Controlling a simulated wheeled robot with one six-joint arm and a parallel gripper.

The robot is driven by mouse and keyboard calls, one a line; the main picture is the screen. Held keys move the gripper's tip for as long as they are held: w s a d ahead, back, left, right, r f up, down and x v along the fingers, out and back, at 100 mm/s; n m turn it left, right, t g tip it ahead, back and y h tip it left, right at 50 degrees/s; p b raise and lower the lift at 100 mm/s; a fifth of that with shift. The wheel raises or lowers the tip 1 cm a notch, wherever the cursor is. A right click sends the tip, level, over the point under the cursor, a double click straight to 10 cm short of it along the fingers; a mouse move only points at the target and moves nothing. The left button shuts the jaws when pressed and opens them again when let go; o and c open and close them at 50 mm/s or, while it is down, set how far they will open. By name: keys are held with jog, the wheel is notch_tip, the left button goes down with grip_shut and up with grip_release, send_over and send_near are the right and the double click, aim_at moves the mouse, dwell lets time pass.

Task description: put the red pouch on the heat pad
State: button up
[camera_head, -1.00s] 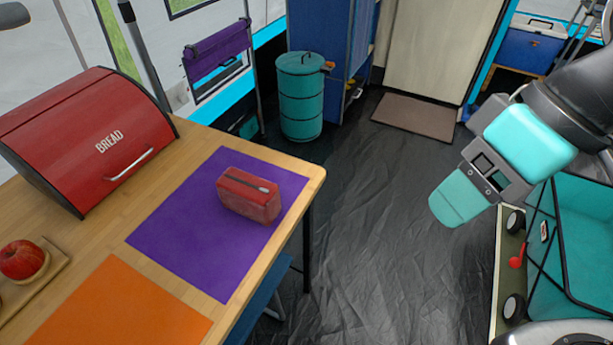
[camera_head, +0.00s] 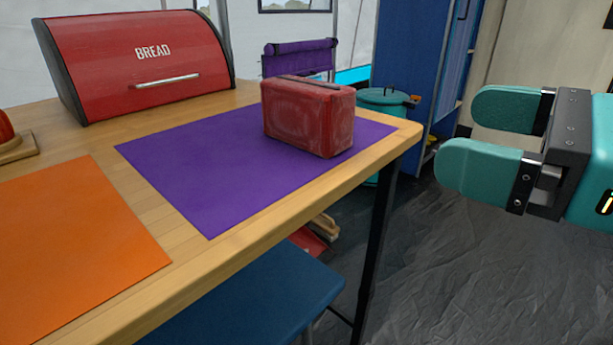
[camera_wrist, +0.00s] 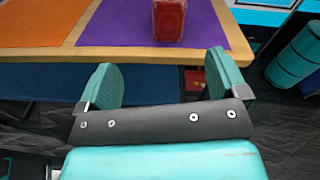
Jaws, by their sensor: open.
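The red pouch (camera_head: 308,118) stands on the purple mat (camera_head: 205,165) near the table's right end. It also shows at the top of the wrist view (camera_wrist: 169,20). The flat orange mat (camera_head: 75,230) lies left of the purple one, bare in what shows. Neither mat is marked, so I cannot tell from looks which is the heat pad. My gripper (camera_head: 462,135) is open and empty, out past the table's right end in the head view. In the wrist view its fingers (camera_wrist: 160,65) point toward the table edge, with the pouch beyond them.
A red bread box (camera_head: 145,65) stands at the back of the wooden table (camera_head: 215,262). An apple on a wooden board (camera_head: 20,145) is at the left. A blue seat (camera_head: 255,300) is below the table's front edge. A teal drum (camera_head: 385,98) stands on the floor behind.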

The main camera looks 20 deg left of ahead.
jog(key=f+m, duration=0.1)
jog(key=m, duration=0.1)
jog(key=p, duration=0.9)
send_near(322, 86)
jog(key=shift+t+y, duration=0.4)
jog(key=a, duration=0.1)
jog(key=a+f+p, duration=0.1)
jog(key=a, duration=0.1)
jog(key=a+f+p, duration=0.1)
jog(key=shift+w+a, duration=0.15)
jog(key=shift+w, duration=0.2)
jog(key=p+x, duration=0.1)
jog(key=x, duration=0.1)
jog(key=p+x, duration=0.2)
jog(key=x, duration=0.1)
jog(key=shift+w+r, duration=0.2)
jog(key=shift+w, duration=0.05)
jog(key=shift+w+a+f, duration=0.15)
jog(key=shift+c, duration=0.4)
jog(key=c, duration=1.1)
jog(key=shift+o, duration=0.2)
